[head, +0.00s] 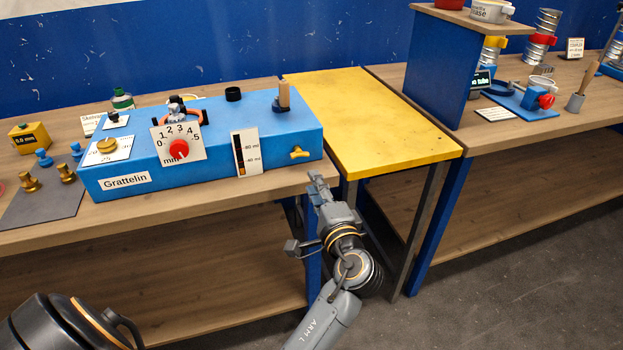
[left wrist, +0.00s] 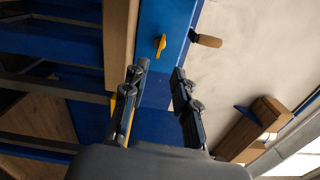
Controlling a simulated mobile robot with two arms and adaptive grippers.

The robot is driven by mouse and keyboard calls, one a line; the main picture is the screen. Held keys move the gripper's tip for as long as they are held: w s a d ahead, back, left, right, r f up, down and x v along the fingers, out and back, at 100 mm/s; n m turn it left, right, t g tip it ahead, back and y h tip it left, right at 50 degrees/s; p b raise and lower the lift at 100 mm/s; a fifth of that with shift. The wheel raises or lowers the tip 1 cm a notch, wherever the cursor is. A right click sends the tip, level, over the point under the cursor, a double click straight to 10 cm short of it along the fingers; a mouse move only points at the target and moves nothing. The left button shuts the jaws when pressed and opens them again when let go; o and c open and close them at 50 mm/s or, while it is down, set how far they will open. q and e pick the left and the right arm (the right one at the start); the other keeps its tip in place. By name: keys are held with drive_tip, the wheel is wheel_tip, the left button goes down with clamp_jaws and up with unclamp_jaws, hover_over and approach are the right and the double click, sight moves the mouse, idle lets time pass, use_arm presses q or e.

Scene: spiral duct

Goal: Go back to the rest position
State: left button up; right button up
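My left gripper (head: 320,183) is in front of the right end of the blue Grattelin box (head: 225,140), near the bench's front edge. It looks empty and apart from the box. In the left wrist view its two fingers (left wrist: 160,88) are spread, with nothing between them. The box's yellow tap (head: 299,152) is left of and above the gripper; it also shows in the left wrist view (left wrist: 160,45). My right gripper is out of view.
The wooden bench (head: 245,205) holds the box, brass pieces and a grey mat (head: 42,203). A yellow table (head: 370,120) stands to the right. Beyond it, another bench (head: 510,130) carries a blue partition (head: 430,70) and several tools. Grey floor (head: 480,290) is clear at lower right.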

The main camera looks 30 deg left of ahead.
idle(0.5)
use_arm(q)
drive_tip(key=d+f+m+g+h+p, duration=0.1)
drive_tip(key=d+f+m+h, duration=0.2)
drive_tip(key=f, duration=1.1)
drive_tip(key=d+f+h, duration=0.3)
drive_tip(key=f+h, duration=0.2)
drive_tip(key=f, duration=0.8)
drive_tip(key=s+d+f+g+h, duration=0.2)
drive_tip(key=s+f, duration=0.4)
drive_tip(key=f, duration=0.5)
drive_tip(key=s+f+n+g+h+p, duration=0.25)
drive_tip(key=s+f+n+g, duration=0.2)
drive_tip(key=s+f, duration=1.4)
drive_tip(key=s+a+f+n+g, duration=0.1)
drive_tip(key=s+f+n, duration=0.1)
drive_tip(key=s, duration=0.8)
drive_tip(key=s+a+f+n+g+h, duration=0.1)
drive_tip(key=s+f+n+g, duration=0.1)
drive_tip(key=s, duration=0.8)
drive_tip(key=shift+s+a+n, duration=0.3)
drive_tip(key=shift+n, duration=0.35)
drive_tip(key=shift+f, duration=0.1)
